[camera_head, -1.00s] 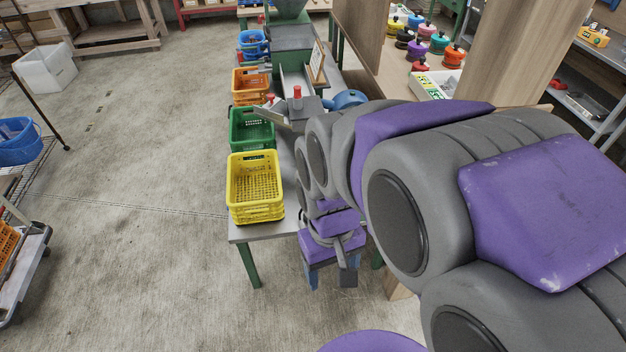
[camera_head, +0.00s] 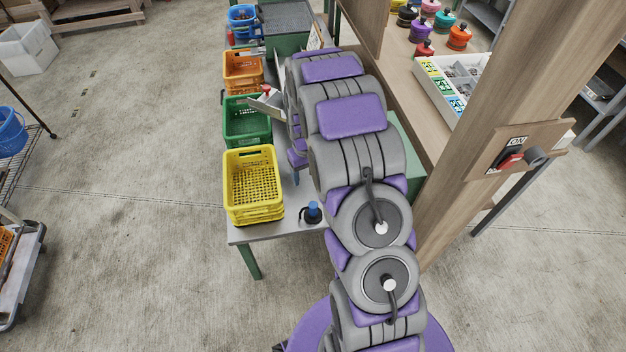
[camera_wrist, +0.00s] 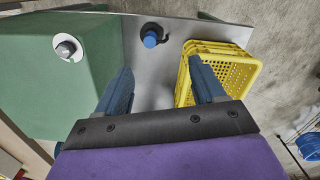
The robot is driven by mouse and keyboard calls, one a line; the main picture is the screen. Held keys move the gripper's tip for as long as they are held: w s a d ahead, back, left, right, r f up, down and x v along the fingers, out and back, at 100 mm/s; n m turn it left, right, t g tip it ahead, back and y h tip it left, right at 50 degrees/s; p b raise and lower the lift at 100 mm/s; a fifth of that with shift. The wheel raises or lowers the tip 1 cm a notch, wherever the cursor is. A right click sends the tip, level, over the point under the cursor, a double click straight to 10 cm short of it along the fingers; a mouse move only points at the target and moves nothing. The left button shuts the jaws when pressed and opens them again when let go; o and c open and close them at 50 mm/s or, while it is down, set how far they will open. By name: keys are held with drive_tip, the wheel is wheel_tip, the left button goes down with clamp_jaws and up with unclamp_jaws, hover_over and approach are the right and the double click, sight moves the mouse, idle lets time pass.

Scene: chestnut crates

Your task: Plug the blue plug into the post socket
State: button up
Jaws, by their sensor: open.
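The blue plug (camera_head: 313,209) stands on the grey table near its front edge, to the right of the yellow crate. It also shows in the wrist view (camera_wrist: 150,39), with a dark part beside it. My gripper (camera_wrist: 160,64) is open and empty, its blue fingers spread wide; the plug shows beyond and between the fingertips, apart from them. In the head view my arm hides most of the gripper. On the wooden post a wooden board carries an ON label, a red switch and a grey round fitting (camera_head: 535,156), which looks like the post socket.
The yellow crate (camera_head: 228,197) stands at the table's front left; in the wrist view it lies beyond the right finger. Green (camera_head: 246,141) and orange (camera_head: 243,87) crates stand behind it. A green box with a knob (camera_wrist: 66,47) is left of the fingers. The floor at left is mostly clear.

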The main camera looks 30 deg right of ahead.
drive_tip(key=p, duration=0.1)
hover_over(314, 205)
wheel_tip(314, 205, down, 11)
wheel_tip(314, 205, down, 18)
drive_tip(key=b, duration=0.2)
drive_tip(key=shift+f+b, duration=0.1)
drive_tip(key=shift+b, duration=0.3)
clamp_jaws()
idle(0.7)
drive_tip(key=shift+a+r+p, duration=0.1)
drive_tip(key=shift+r+p, duration=0.25)
drive_tip(key=shift+r, duration=0.25)
idle(0.4)
